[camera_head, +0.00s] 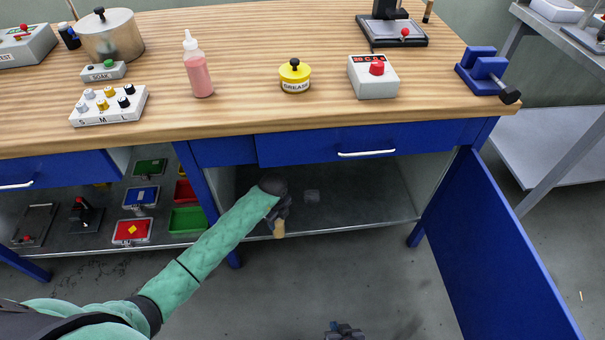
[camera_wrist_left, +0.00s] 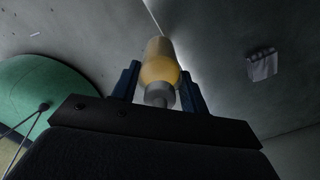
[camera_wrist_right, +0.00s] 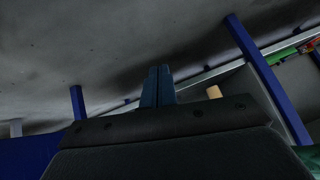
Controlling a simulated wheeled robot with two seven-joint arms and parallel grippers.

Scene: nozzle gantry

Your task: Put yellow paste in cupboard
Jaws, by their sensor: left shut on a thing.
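The open cupboard (camera_head: 365,195) lies under the right part of the bench, with its blue door (camera_head: 500,245) swung out to the right. My left gripper (camera_head: 278,214) is at the cupboard's front edge, shut on the yellow paste (camera_head: 279,230), a pale yellow tube. In the left wrist view the paste (camera_wrist_left: 160,62) sits between the fingers, its grey cap towards the camera. Whether it touches the cupboard floor is unclear. My right gripper (camera_head: 344,331) is low in front of the bench; its fingers (camera_wrist_right: 157,86) are together and empty. The paste also shows in the right wrist view (camera_wrist_right: 214,92).
A blue table leg (camera_head: 196,185) bounds the cupboard's left side. A yellow grease tin (camera_head: 295,77), a pink bottle (camera_head: 199,72) and a red-button box (camera_head: 374,77) stand on the bench.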

